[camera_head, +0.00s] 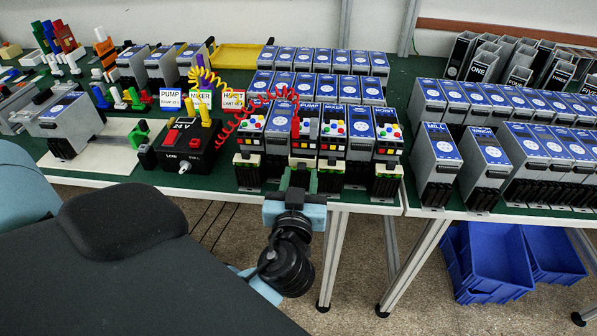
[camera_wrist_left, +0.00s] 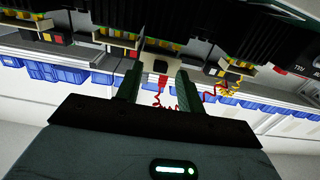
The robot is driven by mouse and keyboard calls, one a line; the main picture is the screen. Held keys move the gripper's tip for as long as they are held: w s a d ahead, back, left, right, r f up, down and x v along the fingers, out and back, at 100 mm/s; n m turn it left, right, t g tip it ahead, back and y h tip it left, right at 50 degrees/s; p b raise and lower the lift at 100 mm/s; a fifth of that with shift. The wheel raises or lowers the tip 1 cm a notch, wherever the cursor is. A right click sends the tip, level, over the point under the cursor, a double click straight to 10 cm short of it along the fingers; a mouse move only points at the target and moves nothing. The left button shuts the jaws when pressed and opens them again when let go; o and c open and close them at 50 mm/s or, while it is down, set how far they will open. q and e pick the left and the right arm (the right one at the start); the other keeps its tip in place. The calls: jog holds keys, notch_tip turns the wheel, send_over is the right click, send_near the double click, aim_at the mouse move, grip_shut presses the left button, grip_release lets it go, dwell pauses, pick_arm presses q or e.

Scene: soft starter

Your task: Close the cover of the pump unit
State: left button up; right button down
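Soft-starter units with blue-and-white faces stand in rows on the table. In the head view, my left gripper (camera_head: 301,172) is low in front of the front-row unit (camera_head: 306,130), which has coloured blocks and a white panel. The unit's lower part is partly hidden by the gripper. In the left wrist view, the fingers (camera_wrist_left: 157,90) are apart, with a pale piece with a red patch (camera_wrist_left: 161,62) showing between and beyond them. Contact is not clear. My right gripper is not in view.
A black control box (camera_head: 188,145) with red and yellow coiled cables stands left of the units. PUMP (camera_head: 170,98) and MIXER cards stand behind it. More units (camera_head: 485,155) fill the right table. Blue bins (camera_head: 490,255) lie below. Neighbouring units leave little room sideways.

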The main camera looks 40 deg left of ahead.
pick_arm(q)
jog(key=shift+w+a, duration=0.35)
jog(key=shift+w, duration=0.2)
